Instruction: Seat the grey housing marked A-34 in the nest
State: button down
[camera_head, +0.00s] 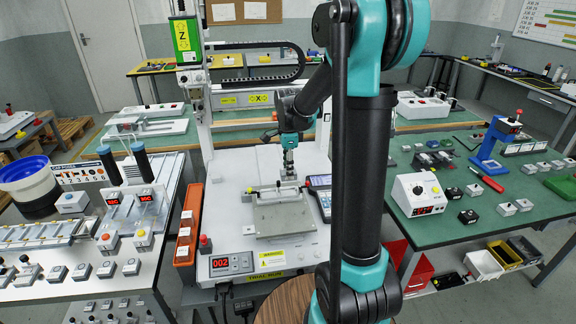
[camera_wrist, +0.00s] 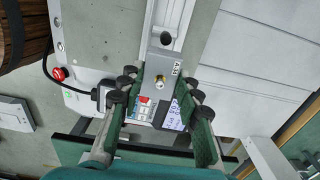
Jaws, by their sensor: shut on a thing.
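The nest itself cannot be made out clearly, and I cannot tell whether the housing touches the fixture.
A handheld panel (camera_head: 321,193) lies right of the fixture. An orange bin strip (camera_head: 187,236) stands to the left. The controller with a red display (camera_head: 232,264) is in front. The gantry column (camera_head: 198,110) rises behind left. A green table (camera_head: 470,215) with small boxes is at right.

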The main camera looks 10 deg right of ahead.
send_over(288, 193)
jog(key=shift+s+f, duration=0.1)
jog(key=shift+f, duration=2.8)
jog(key=shift+f, duration=0.6)
dwell(0.4)
jog(key=c, duration=1)
grip_release()
jog(key=shift+r, duration=0.1)
notch_tip(288, 193, up, 12)
jog(key=shift+f, duration=0.1)
jog(key=s+d+f+n+t, duration=0.1)
jog(key=s+f+n, duration=0.2)
jog(key=s+n, duration=0.3)
jog(key=s+d+f+n+t, duration=0.1)
jog(key=s+f+n, duration=0.3)
jog(key=s+n, duration=0.2)
jog(key=s+d+f+n+t, duration=0.2)
jog(key=s+n, duration=0.4)
jog(key=s, duration=0.4)
jog(key=shift+d+f, duration=0.1)
jog(key=shift+f, duration=0.6)
